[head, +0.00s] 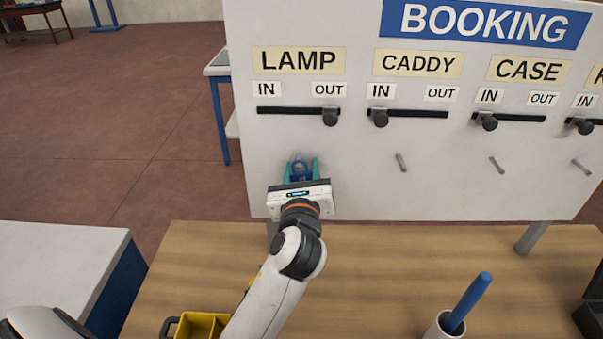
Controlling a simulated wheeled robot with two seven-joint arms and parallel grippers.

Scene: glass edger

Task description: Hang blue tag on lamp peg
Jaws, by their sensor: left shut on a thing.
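The white booking board (430,180) stands at the back with columns marked LAMP, CADDY and CASE. My left gripper (301,168) is at the lower part of the LAMP column, shut on the blue tag (301,172). The tag shows between the teal fingers, close in front of the board. The lamp peg is hidden behind the gripper and tag, so I cannot tell whether the tag is on it. The LAMP sign (298,60) is above, and the LAMP slider knob (330,117) is at the OUT end. My right gripper is not in view.
Bare pegs stick out under CADDY (401,162) and CASE (497,164). A yellow bin (203,326) sits at the front of the wooden table (390,270). A white cup (443,327) with a blue stick (467,300) stands front right. The table's middle is clear.

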